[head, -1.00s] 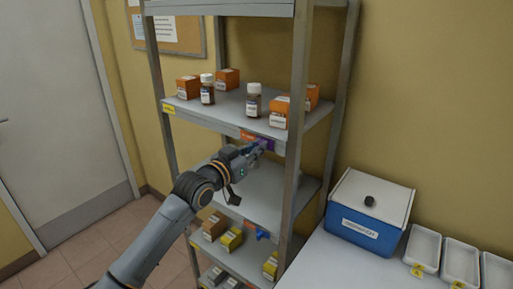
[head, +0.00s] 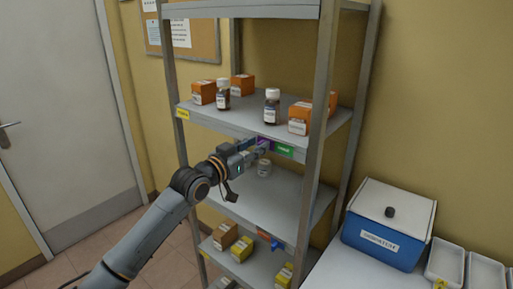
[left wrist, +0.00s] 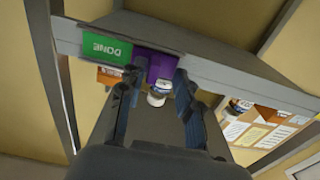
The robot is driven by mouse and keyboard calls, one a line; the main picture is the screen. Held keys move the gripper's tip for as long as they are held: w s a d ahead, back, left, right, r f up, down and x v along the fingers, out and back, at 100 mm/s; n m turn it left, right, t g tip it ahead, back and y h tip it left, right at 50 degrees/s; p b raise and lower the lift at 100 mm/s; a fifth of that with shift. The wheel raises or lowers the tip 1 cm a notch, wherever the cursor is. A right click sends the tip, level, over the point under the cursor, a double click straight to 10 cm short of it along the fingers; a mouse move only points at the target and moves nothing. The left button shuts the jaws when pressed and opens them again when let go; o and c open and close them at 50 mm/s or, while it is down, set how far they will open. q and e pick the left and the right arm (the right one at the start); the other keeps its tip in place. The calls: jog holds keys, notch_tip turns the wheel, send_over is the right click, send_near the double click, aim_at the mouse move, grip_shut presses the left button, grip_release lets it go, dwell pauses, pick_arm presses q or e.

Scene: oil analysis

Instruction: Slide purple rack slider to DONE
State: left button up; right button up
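The purple rack slider (head: 263,142) sits on the front edge of the upper shelf, just left of a green label (head: 285,151). In the left wrist view the picture is upside down; the purple slider (left wrist: 156,66) is beside the green label (left wrist: 103,46), which reads DONE. My left gripper (head: 257,148) is at the slider. In the left wrist view its two fingers (left wrist: 157,80) stand apart, with the slider between their tips. I cannot tell whether they touch it. My right gripper is in neither view.
Orange boxes (head: 203,92) and brown bottles (head: 272,106) stand on the shelf above the slider. A small white-capped jar (head: 264,167) is on the shelf below. A blue slider (head: 276,244) is lower down. A rack post (head: 320,130) stands right of the gripper.

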pick_arm(q)
jog(key=v, duration=1.2)
jog(key=shift+f, duration=0.1)
